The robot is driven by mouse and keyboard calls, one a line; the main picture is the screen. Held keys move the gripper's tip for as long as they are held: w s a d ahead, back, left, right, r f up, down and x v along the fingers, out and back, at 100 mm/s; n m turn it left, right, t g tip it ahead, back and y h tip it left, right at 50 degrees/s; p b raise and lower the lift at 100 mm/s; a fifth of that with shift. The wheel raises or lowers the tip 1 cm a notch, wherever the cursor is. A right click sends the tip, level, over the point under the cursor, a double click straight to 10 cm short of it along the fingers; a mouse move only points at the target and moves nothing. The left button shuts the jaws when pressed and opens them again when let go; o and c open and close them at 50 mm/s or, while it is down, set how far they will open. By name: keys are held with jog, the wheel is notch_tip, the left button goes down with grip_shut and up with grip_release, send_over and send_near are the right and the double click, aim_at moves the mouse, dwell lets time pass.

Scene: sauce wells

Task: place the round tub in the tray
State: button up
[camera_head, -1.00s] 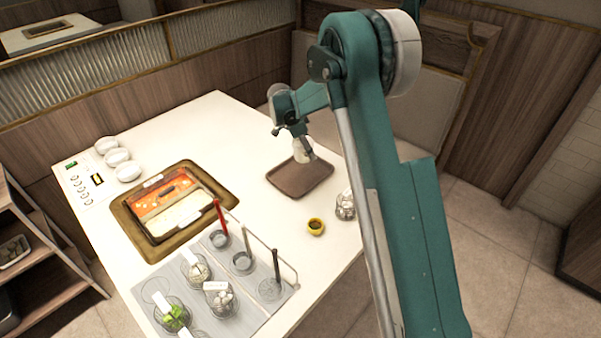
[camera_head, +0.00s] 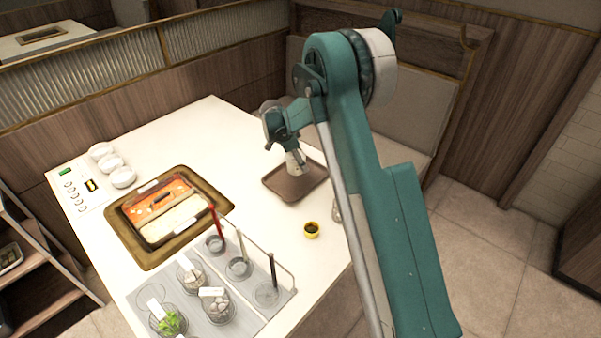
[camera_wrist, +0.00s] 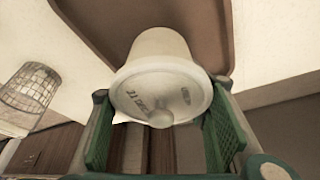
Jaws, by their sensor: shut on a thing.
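The round tub is white with a pale lid that carries faint print. It is small in the head view (camera_head: 294,162) and large in the wrist view (camera_wrist: 162,60). My gripper (camera_head: 292,150) is shut on it, with a green finger pad on either side, as the wrist view (camera_wrist: 162,112) shows. The brown tray (camera_head: 310,182) lies flat on the white table, and it also shows behind the tub in the wrist view (camera_wrist: 105,30). The tub is over the tray, low and close to its surface. I cannot tell whether it touches.
A two-part pot (camera_head: 160,210) and a rack with ladles (camera_head: 240,255) are to the left.

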aim_at(291, 156)
jog(key=shift+f, duration=0.6)
jog(key=shift+f, duration=1.85)
jog(key=shift+f+b, duration=0.1)
jog(key=shift+b, duration=0.25)
jog(key=o, duration=1.1)
jog(key=shift+c, duration=0.2)
jog(key=p+v, duration=0.1)
jog(key=v, duration=1.1)
jog(key=shift+s, duration=0.1)
